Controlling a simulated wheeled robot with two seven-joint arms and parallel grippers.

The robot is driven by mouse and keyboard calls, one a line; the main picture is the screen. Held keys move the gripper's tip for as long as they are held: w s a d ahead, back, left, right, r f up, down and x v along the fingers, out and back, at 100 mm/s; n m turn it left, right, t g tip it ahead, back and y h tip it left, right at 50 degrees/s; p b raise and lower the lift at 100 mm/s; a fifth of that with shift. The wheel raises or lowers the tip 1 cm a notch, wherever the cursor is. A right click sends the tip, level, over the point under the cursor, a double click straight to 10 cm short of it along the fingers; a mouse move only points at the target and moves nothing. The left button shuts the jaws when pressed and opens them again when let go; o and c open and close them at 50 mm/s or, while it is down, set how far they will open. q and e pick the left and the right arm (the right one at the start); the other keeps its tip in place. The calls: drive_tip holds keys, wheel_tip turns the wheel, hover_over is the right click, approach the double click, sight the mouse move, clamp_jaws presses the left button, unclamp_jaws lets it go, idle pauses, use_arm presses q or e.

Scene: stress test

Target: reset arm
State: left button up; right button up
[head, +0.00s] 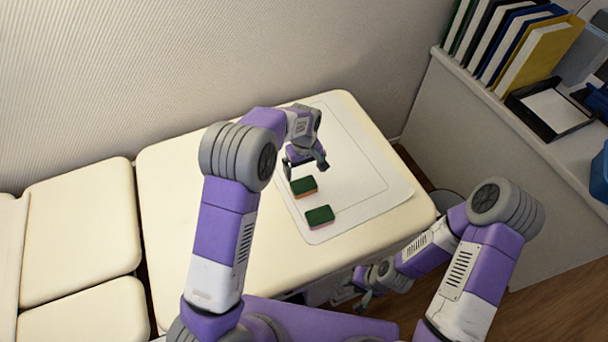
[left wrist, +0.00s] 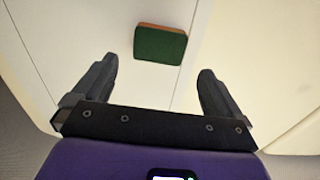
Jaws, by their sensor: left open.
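My left gripper (head: 306,163) is open and empty above the white mat (head: 350,160) on the cream padded table. In the left wrist view its two fingers (left wrist: 158,72) stand wide apart with nothing between them. A green-topped sponge with an orange side (head: 303,187) lies on the mat close to my left gripper. A second green-topped sponge with a pinkish side (head: 319,217) lies nearer the mat's front edge. One sponge (left wrist: 161,45) shows beyond the fingertips in the left wrist view. My right gripper (head: 366,294) hangs low beside the table's front edge, small and partly hidden.
The padded table (head: 180,190) is mostly bare at left. Cream cushions (head: 80,225) lie further left. A ribbed wall (head: 250,60) rises behind. At right a shelf carries several books (head: 510,45) and a black tray (head: 550,108) with white paper.

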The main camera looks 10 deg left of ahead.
use_arm(q)
wheel_tip(320, 180, up, 2)
drive_tip(key=shift+r, duration=0.15)
idle(0.5)
